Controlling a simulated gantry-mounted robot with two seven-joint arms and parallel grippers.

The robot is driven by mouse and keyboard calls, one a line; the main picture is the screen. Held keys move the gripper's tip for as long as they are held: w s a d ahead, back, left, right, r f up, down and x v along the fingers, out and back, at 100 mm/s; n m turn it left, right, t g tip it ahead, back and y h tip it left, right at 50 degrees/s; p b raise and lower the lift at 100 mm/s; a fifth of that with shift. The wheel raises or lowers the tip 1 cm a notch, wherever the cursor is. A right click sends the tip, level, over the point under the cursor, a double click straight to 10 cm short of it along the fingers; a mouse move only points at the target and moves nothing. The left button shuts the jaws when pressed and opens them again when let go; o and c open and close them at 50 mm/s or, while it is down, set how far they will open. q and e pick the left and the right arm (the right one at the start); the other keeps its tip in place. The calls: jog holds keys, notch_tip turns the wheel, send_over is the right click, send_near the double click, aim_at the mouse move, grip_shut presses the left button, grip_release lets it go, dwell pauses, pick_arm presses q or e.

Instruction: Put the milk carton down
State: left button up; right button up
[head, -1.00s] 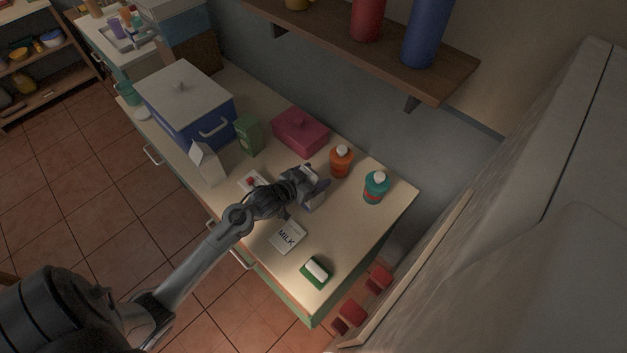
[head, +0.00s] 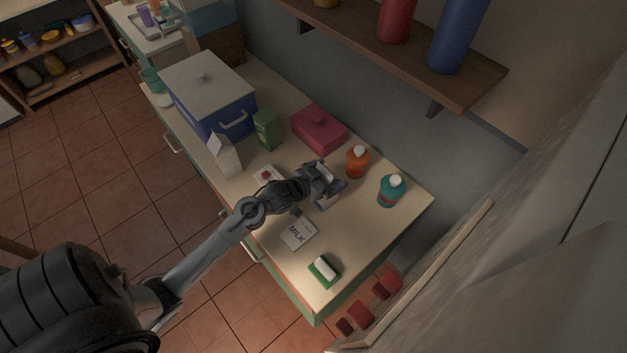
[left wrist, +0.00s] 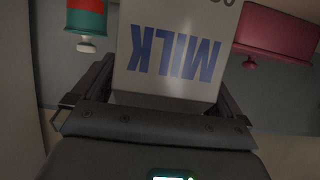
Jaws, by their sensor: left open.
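The milk carton (left wrist: 175,45) is white with blue letters. In the left wrist view it is between the fingers of my left gripper (left wrist: 155,95), and its letters appear upside down. In the head view the same gripper (head: 328,185) is over the counter's right half, with its fingers open around the carton (head: 324,202). The fingers and wrist hide much of the carton there. I cannot tell whether the fingers touch it, or see its base clearly. A flat white piece marked MILK (head: 297,234) lies on the counter nearer the front edge. My right gripper does not show.
An orange bottle (head: 357,162) and a teal bottle (head: 390,190) stand close behind and right of the gripper. A pink box (head: 318,130), green carton (head: 266,130), white carton (head: 225,157) and blue box (head: 210,97) stand left. A green-and-white sponge (head: 323,271) lies near the front right.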

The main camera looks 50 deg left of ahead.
pick_arm(q)
jog(key=v, duration=1.1)
jog(key=s+d+f+m+g, duration=0.1)
jog(key=s+d+f+g, duration=0.2)
jog(key=s+d+g, duration=0.7)
jog(key=s+d, duration=0.3)
jog(key=s, duration=0.3)
jog(key=shift+s+m, duration=0.15)
jog(key=shift+m, duration=0.15)
jog(key=shift+d, duration=0.15)
